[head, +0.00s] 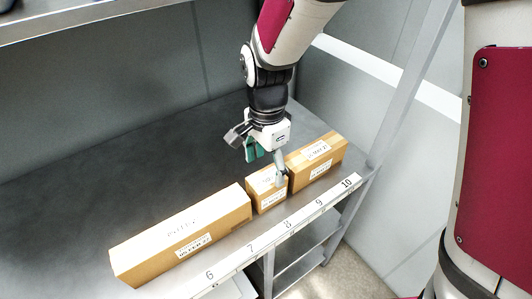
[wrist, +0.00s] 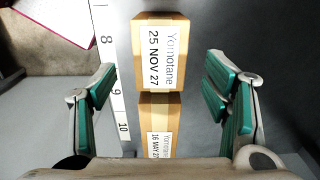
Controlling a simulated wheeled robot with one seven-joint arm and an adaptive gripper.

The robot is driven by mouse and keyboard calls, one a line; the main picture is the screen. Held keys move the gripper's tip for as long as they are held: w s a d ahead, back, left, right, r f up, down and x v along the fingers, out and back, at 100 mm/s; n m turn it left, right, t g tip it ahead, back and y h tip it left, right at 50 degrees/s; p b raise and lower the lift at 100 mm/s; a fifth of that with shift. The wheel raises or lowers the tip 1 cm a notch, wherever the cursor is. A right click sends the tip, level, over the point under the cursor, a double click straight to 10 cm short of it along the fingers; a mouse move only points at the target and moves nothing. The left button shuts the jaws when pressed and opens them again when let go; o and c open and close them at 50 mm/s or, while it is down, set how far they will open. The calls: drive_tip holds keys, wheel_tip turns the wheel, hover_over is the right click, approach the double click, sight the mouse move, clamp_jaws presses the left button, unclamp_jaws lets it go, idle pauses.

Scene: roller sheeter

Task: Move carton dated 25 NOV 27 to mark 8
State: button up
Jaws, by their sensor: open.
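The small brown carton dated 25 NOV 27 (wrist: 153,67) is in the upper middle of the wrist view. In the head view it is the middle carton (head: 266,181) of a row, close to mark 8 (head: 287,225); I cannot tell if it is centred on it. Mark 8 also shows in the wrist view (wrist: 105,40). My gripper (head: 267,163) is open and hangs just above this carton, partly covering it in the head view. In the wrist view the green-padded fingers (wrist: 160,72) lie apart to either side of the row, holding nothing.
A long carton (head: 185,232) stands close at the left of the row. Another carton (head: 318,160), dated 16 MAY 27 in the wrist view (wrist: 158,108), stands close at the right. A number strip (head: 319,206) runs along the shelf's front edge. The shelf behind is bare.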

drive_tip(key=shift+d+r, duration=0.1)
drive_tip(key=shift+r, duration=1.65)
drive_tip(key=s+d+r+n+t+y, duration=0.15)
drive_tip(key=s+d+r+n, duration=0.4)
drive_tip(key=d+r, duration=0.55)
drive_tip(key=s+d+r+n+t+h, duration=0.1)
drive_tip(key=s+d+r+n+t, duration=0.2)
drive_tip(key=s, duration=0.7)
drive_tip(key=d+n, duration=0.2)
drive_tip(key=d, duration=0.2)
drive_tip(key=shift+s+d+r+n+h, duration=0.15)
drive_tip(key=shift+s+r+n+h, duration=0.05)
drive_tip(key=shift+n+h, duration=0.15)
